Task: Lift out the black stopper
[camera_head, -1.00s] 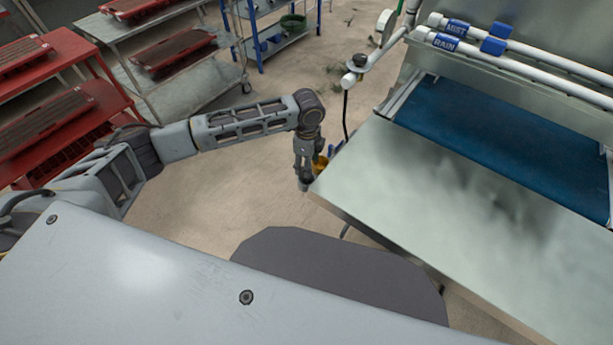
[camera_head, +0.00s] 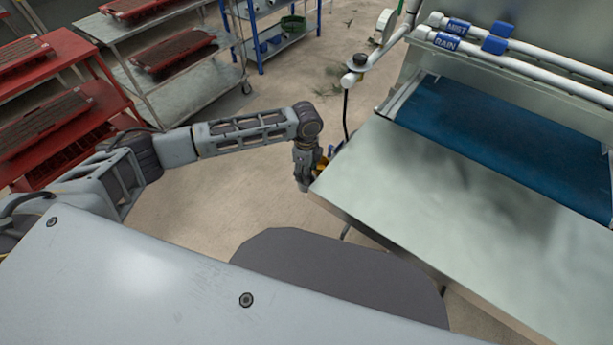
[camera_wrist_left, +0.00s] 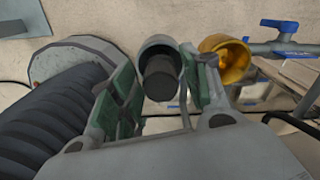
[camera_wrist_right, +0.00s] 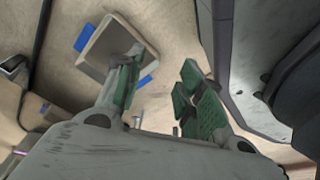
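My left gripper (camera_head: 303,184) is at the near-left corner of the metal table in the head view. In the left wrist view its two green-padded fingers (camera_wrist_left: 160,78) stand apart. A black stopper (camera_wrist_left: 160,84) shows between them, protruding from a grey round cup (camera_wrist_left: 158,47). I cannot tell whether either finger touches it. A brass cup-shaped fitting (camera_wrist_left: 232,62) is just right of the right finger. In the head view the gripper hides the stopper. My right gripper (camera_wrist_right: 160,88) is open and empty in its wrist view; it is not visible in the head view.
The metal table (camera_head: 430,190) fills the right, with a blue belt (camera_head: 510,135) behind it. White pipes (camera_head: 530,70) run above. A blue-handled valve (camera_wrist_left: 280,26) is beside the brass fitting. Red racks (camera_head: 75,110) stand far left. Bare floor (camera_head: 215,210) lies between.

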